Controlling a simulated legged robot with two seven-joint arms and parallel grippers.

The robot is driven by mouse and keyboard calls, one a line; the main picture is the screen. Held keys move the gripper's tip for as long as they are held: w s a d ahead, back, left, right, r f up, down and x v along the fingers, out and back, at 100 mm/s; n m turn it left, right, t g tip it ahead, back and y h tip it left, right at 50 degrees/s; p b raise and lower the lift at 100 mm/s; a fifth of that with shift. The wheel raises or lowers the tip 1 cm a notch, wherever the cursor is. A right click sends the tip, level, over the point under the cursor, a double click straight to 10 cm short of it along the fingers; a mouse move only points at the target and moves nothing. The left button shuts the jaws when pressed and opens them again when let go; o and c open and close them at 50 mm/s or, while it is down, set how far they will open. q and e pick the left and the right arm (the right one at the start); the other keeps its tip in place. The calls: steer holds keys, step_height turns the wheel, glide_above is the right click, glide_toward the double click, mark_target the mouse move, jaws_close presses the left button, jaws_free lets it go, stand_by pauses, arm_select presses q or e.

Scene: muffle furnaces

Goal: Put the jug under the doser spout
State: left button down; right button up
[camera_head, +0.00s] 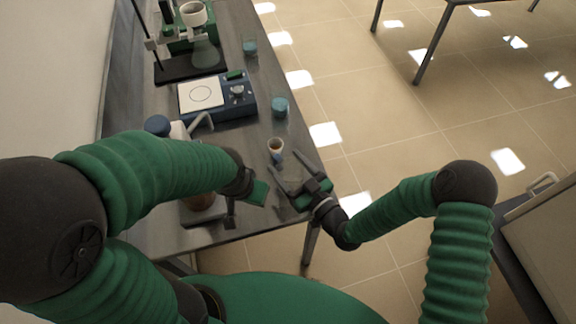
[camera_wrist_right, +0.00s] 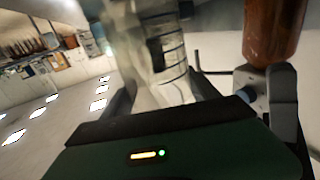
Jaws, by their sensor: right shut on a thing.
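The jug (camera_wrist_right: 165,55) is clear with dark graduation lines and stands between the two fingers of my right gripper (camera_wrist_right: 165,95) in the right wrist view. In the head view my right gripper (camera_head: 288,163) is over the bench's right edge, and the clear jug is hard to make out there. The doser shows its blue cap (camera_head: 157,125) and a grey bent spout (camera_head: 201,121); my left arm hides its lower part. The jug is apart from the spout, to its right. My left gripper (camera_head: 243,202) is low over the near bench; its fingers are unclear.
A small cup (camera_head: 276,147) stands just beyond my right gripper. A blue balance (camera_head: 218,98), teal jars (camera_head: 280,107) and a stand with a flask (camera_head: 204,54) are farther back. A brown bottle (camera_head: 204,208) is partly hidden under my left arm; a brown cylinder (camera_wrist_right: 273,30) shows in the wrist view.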

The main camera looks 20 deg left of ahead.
mark_target(286, 166)
steer(key=f, duration=0.1)
steer(key=w+f, duration=0.1)
steer(key=f, duration=0.1)
steer(key=shift+w+a, duration=0.15)
steer(key=shift+a, duration=0.2)
steer(key=shift+w+d+f, duration=0.1)
steer(key=shift+f, duration=0.25)
steer(key=o, duration=0.9)
steer(key=shift+f, duration=0.15)
steer(key=o, duration=0.5)
